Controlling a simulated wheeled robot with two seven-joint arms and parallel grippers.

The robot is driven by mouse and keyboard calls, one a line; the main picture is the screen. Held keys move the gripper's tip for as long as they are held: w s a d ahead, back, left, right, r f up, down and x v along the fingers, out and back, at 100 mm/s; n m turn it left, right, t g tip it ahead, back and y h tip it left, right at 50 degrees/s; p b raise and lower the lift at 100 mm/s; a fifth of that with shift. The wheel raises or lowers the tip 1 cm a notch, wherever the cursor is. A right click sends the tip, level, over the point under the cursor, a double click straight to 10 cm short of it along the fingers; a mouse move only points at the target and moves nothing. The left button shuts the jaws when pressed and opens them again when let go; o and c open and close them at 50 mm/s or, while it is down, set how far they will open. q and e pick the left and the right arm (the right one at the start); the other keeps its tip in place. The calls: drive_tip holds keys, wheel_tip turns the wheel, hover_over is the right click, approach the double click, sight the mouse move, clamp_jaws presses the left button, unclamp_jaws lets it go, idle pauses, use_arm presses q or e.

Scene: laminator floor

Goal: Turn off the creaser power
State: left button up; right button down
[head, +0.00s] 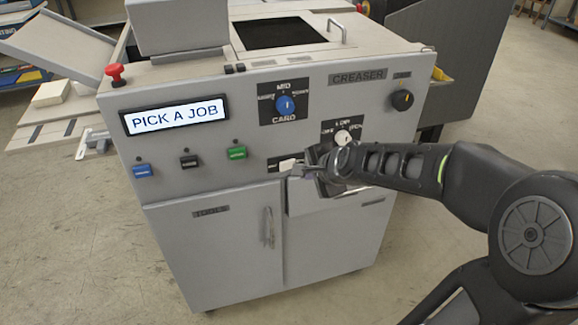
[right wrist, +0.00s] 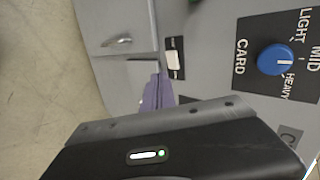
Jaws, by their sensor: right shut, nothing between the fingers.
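The creaser (head: 220,85) is a grey cabinet machine with a lit display (head: 175,116) reading "PICK A JOB". A small white rocker switch (head: 287,164) on a dark plate sits low on its front panel. The switch also shows in the right wrist view (right wrist: 173,60); its label is too small to read. My right gripper (head: 297,171) is shut and empty, with its fingertips just beside and below the switch; I cannot tell if they touch it. Its fingers also show in the right wrist view (right wrist: 156,92). My left gripper is not in view.
Blue (head: 143,170), black (head: 189,160) and green (head: 237,152) buttons lie left of the switch. A blue knob (head: 285,104), white knob (head: 342,137) and black knob (head: 402,99) are above. A red mushroom button (head: 115,72) stands at the top left corner. Floor in front is clear.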

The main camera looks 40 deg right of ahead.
sight(284, 167)
drive_tip(key=x, duration=0.3)
drive_tip(key=w+r+b+x, duration=0.1)
drive_tip(key=x, duration=0.6)
drive_tip(key=shift+w+d+r+b, duration=0.15)
drive_tip(key=shift+w+r+b, duration=0.05)
drive_tip(key=shift+b, duration=0.2)
drive_tip(key=shift+w+d, duration=0.1)
drive_tip(key=shift+w, duration=0.5)
